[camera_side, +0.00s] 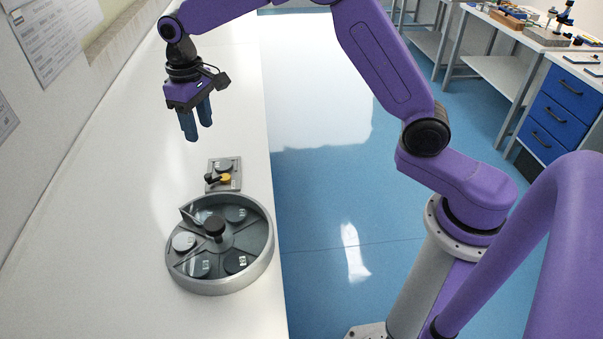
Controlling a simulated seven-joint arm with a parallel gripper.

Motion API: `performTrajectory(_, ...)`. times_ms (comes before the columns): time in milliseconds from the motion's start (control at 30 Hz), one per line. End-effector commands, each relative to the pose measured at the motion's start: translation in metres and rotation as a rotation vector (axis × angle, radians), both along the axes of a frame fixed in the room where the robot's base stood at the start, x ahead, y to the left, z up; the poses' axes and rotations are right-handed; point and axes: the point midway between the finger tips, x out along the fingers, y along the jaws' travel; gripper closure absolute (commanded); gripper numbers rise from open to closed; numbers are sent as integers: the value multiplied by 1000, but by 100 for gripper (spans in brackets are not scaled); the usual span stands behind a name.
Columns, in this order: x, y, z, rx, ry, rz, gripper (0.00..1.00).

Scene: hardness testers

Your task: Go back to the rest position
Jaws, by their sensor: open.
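My gripper (197,122) hangs above the white bench with its two blue fingers pointing down. The fingers stand apart with a gap between them, and nothing shows between them. The gripper is up and behind a small grey fixture (235,183) and a round grey tray, apart from both. The fixture has a dark disc at its back and a small yellow and black part (224,179) at its front.
The round tray (262,272) has dividers, a dark central knob (214,226) and several discs in its compartments. One disc (184,241) is lighter. The white bench (110,270) is clear around it. A wall (30,130) runs along the left.

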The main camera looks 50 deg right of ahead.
Motion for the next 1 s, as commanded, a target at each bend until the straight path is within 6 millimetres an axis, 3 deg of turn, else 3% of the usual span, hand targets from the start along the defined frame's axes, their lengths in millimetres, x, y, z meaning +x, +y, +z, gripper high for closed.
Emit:
performTrajectory(267,-92,6,24,4,-7,191,52)
performTrajectory(467,-162,-5,31,6,-10,329,52)
performTrajectory(800,-280,-51,28,12,-16,561,52)
performTrajectory(1000,-337,-86,18,15,-18,684,52)
